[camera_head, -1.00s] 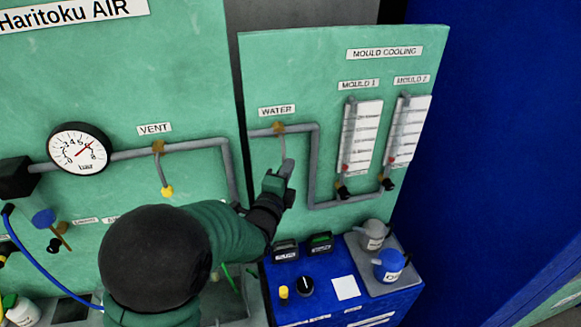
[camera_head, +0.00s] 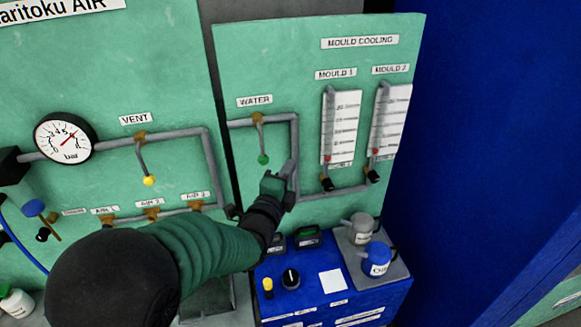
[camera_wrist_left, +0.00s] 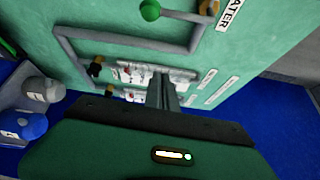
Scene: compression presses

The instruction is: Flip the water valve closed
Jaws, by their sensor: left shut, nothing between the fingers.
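The water valve (camera_head: 260,140) sits on the grey pipe under the WATER label, with a brass body at the top. Its lever hangs down and ends in a green knob (camera_head: 263,159). The green knob also shows at the top of the left wrist view (camera_wrist_left: 150,10). My left gripper (camera_head: 290,170) is shut and empty, a little right of and below the knob, apart from it in the picture. In the left wrist view its fingers (camera_wrist_left: 162,88) are together. My right gripper is not in view.
The vent valve (camera_head: 144,158) with a yellow knob hangs to the left. The flow gauges (camera_head: 341,125) stand right of the gripper, with the pipe (camera_head: 294,140) between. Below is a blue cabinet (camera_head: 350,300) with a grey jug (camera_head: 358,229) and a blue jug (camera_head: 376,258).

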